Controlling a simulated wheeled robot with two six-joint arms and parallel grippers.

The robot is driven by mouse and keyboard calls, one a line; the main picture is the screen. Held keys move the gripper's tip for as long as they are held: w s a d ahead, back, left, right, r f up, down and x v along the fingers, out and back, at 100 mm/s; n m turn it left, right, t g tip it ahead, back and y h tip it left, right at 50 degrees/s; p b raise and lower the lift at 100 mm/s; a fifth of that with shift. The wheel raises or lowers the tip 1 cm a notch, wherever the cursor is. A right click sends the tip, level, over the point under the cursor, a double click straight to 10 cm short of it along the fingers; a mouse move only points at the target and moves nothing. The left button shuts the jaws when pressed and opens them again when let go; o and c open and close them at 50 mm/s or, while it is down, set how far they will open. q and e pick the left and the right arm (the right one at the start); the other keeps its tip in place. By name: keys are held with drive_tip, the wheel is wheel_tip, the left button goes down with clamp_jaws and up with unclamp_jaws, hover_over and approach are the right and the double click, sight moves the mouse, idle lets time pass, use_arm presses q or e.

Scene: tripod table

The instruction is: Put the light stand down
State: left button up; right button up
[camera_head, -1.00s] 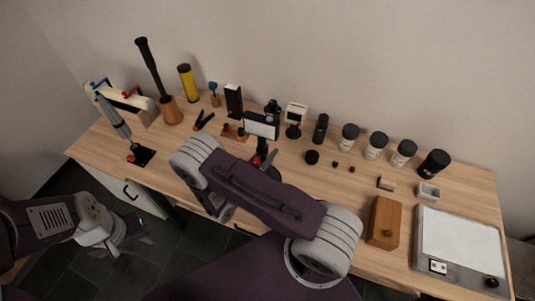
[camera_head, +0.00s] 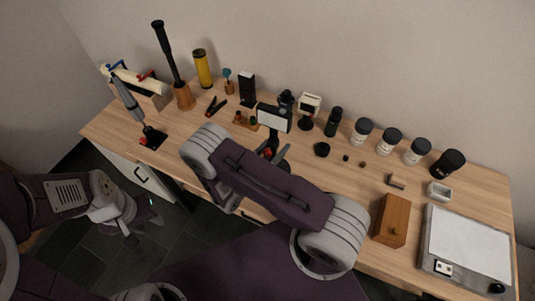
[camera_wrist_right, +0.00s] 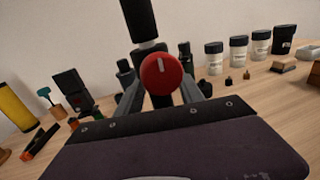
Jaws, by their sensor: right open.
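The light stand (camera_head: 274,117) is upright on the wooden table, with a white rectangular light panel on a dark pole. Its red knob (camera_wrist_right: 161,74) shows large in the right wrist view, with the dark pole rising behind it. My right gripper (camera_head: 270,155) is at the lower part of the stand. Its fingers are open, one on each side of the knob and pole. My right forearm hides most of the stand's base. My left gripper (camera_head: 140,222) hangs off the table at the left, over the floor; its opening is unclear.
A clamp-like tool (camera_head: 130,100) on a black base, a yellow cylinder (camera_head: 202,69) and a black box (camera_head: 247,89) stand left of the stand. Several jars (camera_head: 361,132) line the back right. A wooden box (camera_head: 392,220) and a flat grey device (camera_head: 466,245) lie front right.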

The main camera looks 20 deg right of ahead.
drive_tip(key=b+v, duration=0.2)
drive_tip(key=v, duration=0.9)
drive_tip(key=s+d+m+g+y, duration=0.6)
drive_tip(key=s+m+g+y, duration=0.2)
drive_tip(key=s+m+g, duration=0.5)
drive_tip(key=w+a+r+m+t+y, duration=0.3)
drive_tip(key=w+m+t+y, duration=0.2)
drive_tip(key=m+y, duration=0.3)
drive_tip(key=w+m, duration=0.1)
drive_tip(key=m, duration=0.2)
drive_tip(key=shift+r+t, duration=0.3)
drive_tip(key=shift+t, duration=0.1)
